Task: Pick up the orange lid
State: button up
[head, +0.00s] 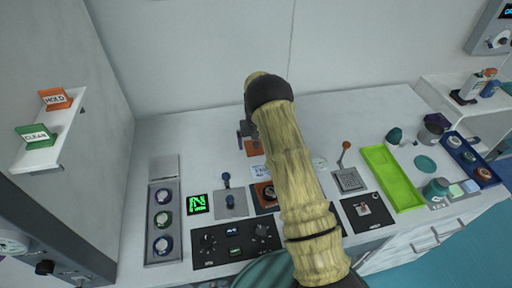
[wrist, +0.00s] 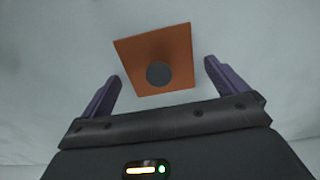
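The orange lid (wrist: 155,57) is a flat square plate with a dark round knob, seen in the wrist view on a pale surface. In the head view an orange patch (head: 253,148), likely the same lid, shows beside my arm, which partly hides it. My gripper (wrist: 162,85) is open. Its two purple fingers stand apart to the left and right of the lid's near part, with clear gaps and no contact visible. In the head view the gripper (head: 244,134) is small and partly hidden by the arm.
Panels with knobs and buttons (head: 236,242) line the front of the table. A green tray (head: 391,178), a lever with an orange ball (head: 346,145) and several small vessels are to the right. A wall shelf with HOLD and CLEAR blocks (head: 52,140) is left. The table's back left is clear.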

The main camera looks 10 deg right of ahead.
aim_at(255, 142)
jog(key=shift+w, duration=0.1)
jog(key=c, duration=0.9)
jog(key=shift+r, duration=0.1)
notch_tip(255, 142, up, 10)
jog(key=shift+f+b, duration=0.1)
jog(key=shift+b, duration=1)
jog(key=shift+a, duration=0.1)
